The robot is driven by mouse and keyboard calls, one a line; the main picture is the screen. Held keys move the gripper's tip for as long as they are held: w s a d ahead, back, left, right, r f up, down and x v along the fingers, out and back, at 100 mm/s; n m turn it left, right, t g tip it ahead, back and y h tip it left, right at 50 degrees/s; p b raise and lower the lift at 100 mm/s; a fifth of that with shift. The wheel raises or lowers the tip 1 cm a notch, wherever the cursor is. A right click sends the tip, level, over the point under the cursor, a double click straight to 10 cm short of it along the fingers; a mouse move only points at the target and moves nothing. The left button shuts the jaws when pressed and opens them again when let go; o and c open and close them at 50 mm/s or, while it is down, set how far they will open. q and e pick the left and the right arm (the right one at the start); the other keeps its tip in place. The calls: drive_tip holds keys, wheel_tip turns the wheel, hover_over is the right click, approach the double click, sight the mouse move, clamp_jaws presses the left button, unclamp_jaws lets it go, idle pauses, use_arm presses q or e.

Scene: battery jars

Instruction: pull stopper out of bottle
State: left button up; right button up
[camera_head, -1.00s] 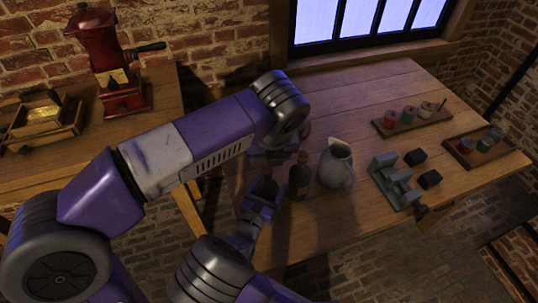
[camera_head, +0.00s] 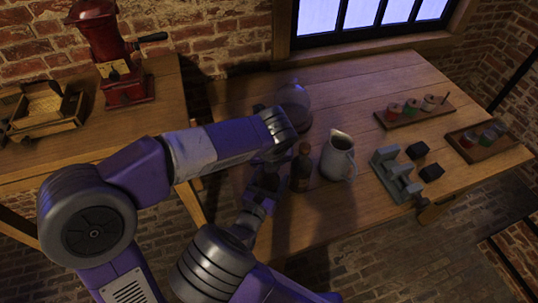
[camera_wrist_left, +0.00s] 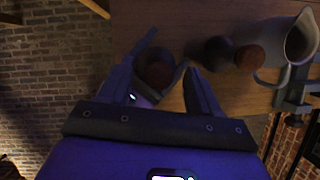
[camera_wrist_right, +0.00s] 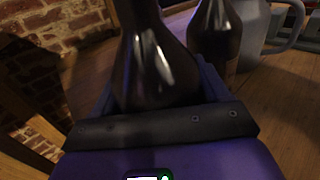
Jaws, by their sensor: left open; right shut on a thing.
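A dark bottle (camera_wrist_right: 155,60) stands upright between the fingers of my right gripper (camera_wrist_right: 158,85), which is shut around its body. In the left wrist view, the round brown top of this bottle, its stopper (camera_wrist_left: 158,72), lies between the fingers of my left gripper (camera_wrist_left: 168,58). The left fingers are open, with a gap visible around the stopper. In the head view my left wrist hides most of the held bottle. A second dark bottle (camera_head: 301,168) with a brown stopper stands just to its right, apart from the grippers; it also shows in the right wrist view (camera_wrist_right: 215,32).
A grey pitcher (camera_head: 338,158) stands right of the second bottle. A glass flask (camera_head: 293,105) stands behind my left wrist. A grey stand (camera_head: 393,175), black blocks and two trays of jars (camera_head: 415,112) occupy the table's right side. A red grinder (camera_head: 122,75) stands on the left table.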

use_arm(q)
clamp_jaws()
idle(0.4)
drive_tip(key=shift+r, duration=0.2)
idle(0.6)
drive_tip(key=shift+r, duration=0.9)
drive_tip(key=shift+r, duration=2.05)
use_arm(e)
drive_tip(key=o, duration=1.5)
